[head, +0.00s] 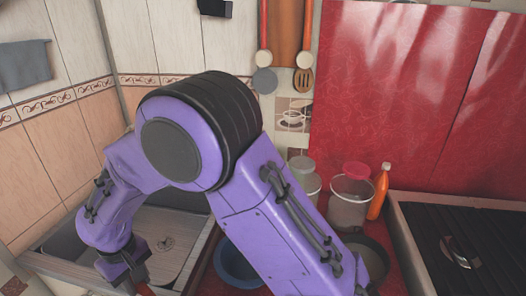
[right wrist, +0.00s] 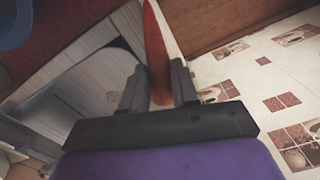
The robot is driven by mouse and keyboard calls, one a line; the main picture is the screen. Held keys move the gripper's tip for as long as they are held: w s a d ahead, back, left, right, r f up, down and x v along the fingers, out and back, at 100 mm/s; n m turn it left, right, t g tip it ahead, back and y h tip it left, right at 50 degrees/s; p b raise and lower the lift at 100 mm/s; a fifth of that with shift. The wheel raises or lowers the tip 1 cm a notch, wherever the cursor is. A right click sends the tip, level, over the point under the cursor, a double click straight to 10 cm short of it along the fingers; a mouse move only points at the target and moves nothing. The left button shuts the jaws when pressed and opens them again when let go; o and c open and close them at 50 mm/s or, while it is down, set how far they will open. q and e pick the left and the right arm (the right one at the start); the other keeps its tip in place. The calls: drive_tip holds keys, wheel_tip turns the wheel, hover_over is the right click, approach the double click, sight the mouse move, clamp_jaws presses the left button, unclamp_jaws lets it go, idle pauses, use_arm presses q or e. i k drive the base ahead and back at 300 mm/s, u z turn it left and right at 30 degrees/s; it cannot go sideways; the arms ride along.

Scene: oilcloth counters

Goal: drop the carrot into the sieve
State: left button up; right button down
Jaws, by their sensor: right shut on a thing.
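My right gripper (head: 138,284) is low at the left of the head view, over the near edge of the sink. In the right wrist view my right gripper (right wrist: 158,88) is shut on the carrot (right wrist: 157,48), an orange-red tapered thing held between the two fingers. Only a small reddish bit of the carrot (head: 146,290) shows in the head view. A blue round vessel (head: 236,266), which may be the sieve, stands on the red counter right of the sink, partly behind my arm. It is apart from the carrot. My left gripper is not in view.
The metal sink (head: 165,232) lies under my arm. A dark-rimmed round pot (head: 376,262), clear jars (head: 350,205) and an orange bottle (head: 380,190) stand on the red counter to the right. A black stove (head: 460,235) is at far right.

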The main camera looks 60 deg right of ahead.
sight(367, 268)
drive_tip(key=u, duration=0.1)
drive_tip(key=k, duration=0.8)
drive_tip(key=z, duration=1.5)
